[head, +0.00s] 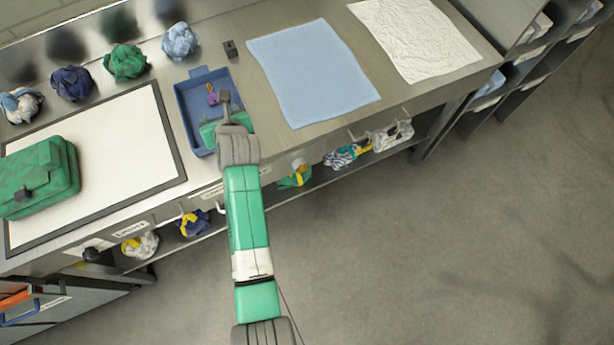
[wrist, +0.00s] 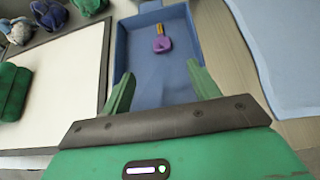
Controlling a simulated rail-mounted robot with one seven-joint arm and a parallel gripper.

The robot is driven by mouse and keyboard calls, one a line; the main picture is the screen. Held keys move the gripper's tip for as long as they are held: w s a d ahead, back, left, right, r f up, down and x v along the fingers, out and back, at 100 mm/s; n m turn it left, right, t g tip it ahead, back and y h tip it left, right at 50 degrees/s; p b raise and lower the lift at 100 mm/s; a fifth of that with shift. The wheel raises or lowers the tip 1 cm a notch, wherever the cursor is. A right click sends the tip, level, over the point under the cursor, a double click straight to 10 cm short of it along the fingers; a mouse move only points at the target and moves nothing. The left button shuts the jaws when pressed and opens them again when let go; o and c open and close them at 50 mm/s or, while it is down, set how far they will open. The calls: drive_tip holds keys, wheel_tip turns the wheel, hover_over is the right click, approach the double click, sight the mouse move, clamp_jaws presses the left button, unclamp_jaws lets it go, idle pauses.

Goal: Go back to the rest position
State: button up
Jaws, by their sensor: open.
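My gripper (wrist: 157,88) is open and empty in the wrist view, with its two green fingers apart over the near part of a blue tray (wrist: 120,55). In the head view my arm reaches up from the bottom, and its end covers part of the blue tray (head: 184,115). A small purple item with a yellow-orange end (wrist: 162,42) lies in the far part of the tray, beyond my fingertips and apart from them. The same purple item (head: 213,98) shows in the head view.
A green bag (head: 42,175) sits on a white, dark-edged board (head: 110,140) left of the tray. Crumpled bundles, one of them green (head: 125,62), line the back. A blue cloth (head: 312,72) and white sheet (head: 415,38) lie right. Bundles hang below the front edge. Floor is clear.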

idle(0.3)
drive_tip(key=s+d+r+n+t+h, duration=0.1)
drive_tip(key=d+r+n+t, duration=0.35)
drive_tip(key=r, duration=0.95)
drive_tip(key=d+r+n+t+h, duration=0.1)
drive_tip(key=d+r+n+t, duration=0.1)
drive_tip(key=d+r+n, duration=0.9)
drive_tip(key=s+d+r+n+t+h+p, duration=0.15)
drive_tip(key=s+r+n+t, duration=0.25)
drive_tip(key=s+r+n, duration=0.7)
drive_tip(key=s+d+r+n+t+h, duration=0.15)
drive_tip(key=s+r+n+t, duration=0.3)
drive_tip(key=s+r, duration=1.2)
drive_tip(key=w+r+p, duration=0.2)
drive_tip(key=r+p, duration=1)
drive_tip(key=r, duration=0.2)
drive_tip(key=w+r+p, duration=0.2)
drive_tip(key=r+p, duration=1)
drive_tip(key=r, duration=0.1)
drive_tip(key=shift+a+r+n+g+y, duration=0.15)
drive_tip(key=shift+r+n+g+y, duration=0.15)
drive_tip(key=shift+r+g, duration=0.1)
